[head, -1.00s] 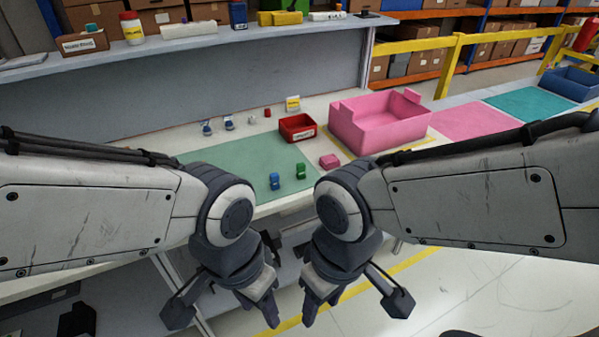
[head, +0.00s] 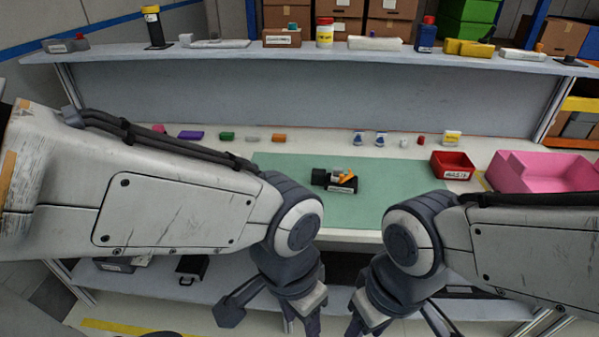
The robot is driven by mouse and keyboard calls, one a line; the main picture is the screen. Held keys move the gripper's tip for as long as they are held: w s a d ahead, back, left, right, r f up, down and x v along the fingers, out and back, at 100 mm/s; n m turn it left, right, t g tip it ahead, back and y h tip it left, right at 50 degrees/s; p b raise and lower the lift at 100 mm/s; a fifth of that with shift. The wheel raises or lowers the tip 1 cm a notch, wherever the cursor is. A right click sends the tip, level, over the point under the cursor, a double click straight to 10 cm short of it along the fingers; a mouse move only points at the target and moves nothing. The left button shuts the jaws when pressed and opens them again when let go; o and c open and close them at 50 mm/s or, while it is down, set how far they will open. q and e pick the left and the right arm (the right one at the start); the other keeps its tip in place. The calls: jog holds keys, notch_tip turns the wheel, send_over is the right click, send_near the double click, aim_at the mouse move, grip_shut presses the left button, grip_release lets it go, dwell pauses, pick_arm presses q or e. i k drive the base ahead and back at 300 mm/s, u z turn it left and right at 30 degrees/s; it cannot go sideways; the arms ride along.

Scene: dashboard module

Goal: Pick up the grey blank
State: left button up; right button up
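The grey blank (head: 252,139) appears to be the small pale grey piece lying at the back of the worktop, between a green piece (head: 227,136) and an orange piece (head: 279,138). Nothing touches it. My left gripper (head: 300,324) hangs low in front of the table, well below and nearer than the blank. My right gripper (head: 366,325) hangs beside it to the right. Both point down, and the bottom edge of the picture cuts off their fingertips. I see nothing held in either, but the finger gap is unclear.
A black module (head: 335,180) with orange parts lies on the green mat (head: 283,170). Purple (head: 190,135) and pink (head: 159,129) pieces lie left of the blank. A red bin (head: 453,165) and a pink bin (head: 540,172) stand right. A shelf (head: 330,60) overhangs the back.

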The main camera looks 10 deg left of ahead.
aim_at(336, 170)
jog(key=u, duration=0.05)
jog(key=k, duration=0.6)
jog(key=u, duration=0.7)
jog(key=i, duration=1.25)
jog(key=z, duration=0.6)
jog(key=i, duration=0.65)
jog(key=z, duration=0.5)
